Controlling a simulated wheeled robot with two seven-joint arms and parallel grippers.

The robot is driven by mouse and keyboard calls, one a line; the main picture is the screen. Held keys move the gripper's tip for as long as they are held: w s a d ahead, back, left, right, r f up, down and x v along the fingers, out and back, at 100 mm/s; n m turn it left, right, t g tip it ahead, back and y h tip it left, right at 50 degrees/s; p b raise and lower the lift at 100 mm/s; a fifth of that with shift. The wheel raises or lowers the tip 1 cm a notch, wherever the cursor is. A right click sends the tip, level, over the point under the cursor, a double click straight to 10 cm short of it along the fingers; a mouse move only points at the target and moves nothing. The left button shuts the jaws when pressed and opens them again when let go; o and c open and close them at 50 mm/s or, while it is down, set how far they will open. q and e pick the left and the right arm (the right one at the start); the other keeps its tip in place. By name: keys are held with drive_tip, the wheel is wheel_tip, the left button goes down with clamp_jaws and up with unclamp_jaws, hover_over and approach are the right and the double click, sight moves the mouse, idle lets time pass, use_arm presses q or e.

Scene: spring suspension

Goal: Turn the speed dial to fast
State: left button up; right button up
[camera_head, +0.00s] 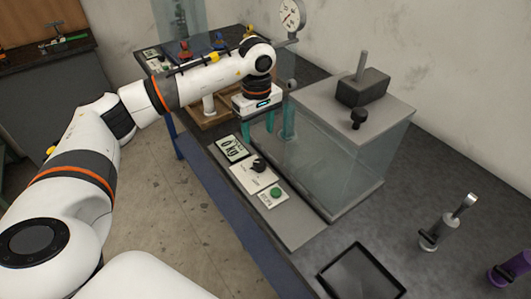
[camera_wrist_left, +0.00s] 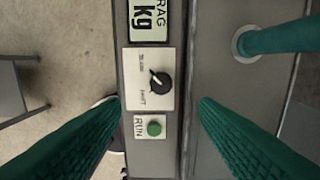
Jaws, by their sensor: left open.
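The speed dial is a black knob (camera_head: 258,164) on a white plate, at the front edge of the apparatus base. In the left wrist view the knob (camera_wrist_left: 159,81) has a white pointer mark that points up and to the left, and small lettering stands above and below it. My left gripper (camera_head: 258,135) points down above the panel, behind the dial in the head view. Its green fingers (camera_wrist_left: 160,115) are apart, on either side of the panel in the wrist view, with nothing between them touching. My right gripper is in neither view.
A green RUN button (camera_head: 277,193) sits beside the dial, and a kg display (camera_head: 233,149) on its other side. A clear tank (camera_head: 325,160) with a grey lid stands close behind the panel.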

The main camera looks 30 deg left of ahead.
use_arm(q)
drive_tip(key=f, duration=0.2)
drive_tip(key=p, duration=0.1)
hover_over(260, 162)
drive_tip(key=f, duration=0.3)
drive_tip(key=shift+s+a+f, duration=0.1)
drive_tip(key=shift+s+f, duration=0.2)
drive_tip(key=shift+f, duration=0.1)
drive_tip(key=f, duration=0.3)
drive_tip(key=f+p, duration=0.1)
drive_tip(key=f, duration=0.1)
drive_tip(key=shift+w+f, duration=0.25)
drive_tip(key=shift+w, duration=0.05)
drive_tip(key=shift+s+f, duration=0.1)
drive_tip(key=shift+f, duration=0.25)
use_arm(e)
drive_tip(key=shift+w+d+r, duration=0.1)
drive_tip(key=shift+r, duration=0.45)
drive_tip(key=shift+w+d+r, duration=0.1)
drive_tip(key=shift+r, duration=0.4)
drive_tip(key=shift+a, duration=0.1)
use_arm(q)
drive_tip(key=c, duration=1)
drive_tip(key=shift+o, duration=0.2)
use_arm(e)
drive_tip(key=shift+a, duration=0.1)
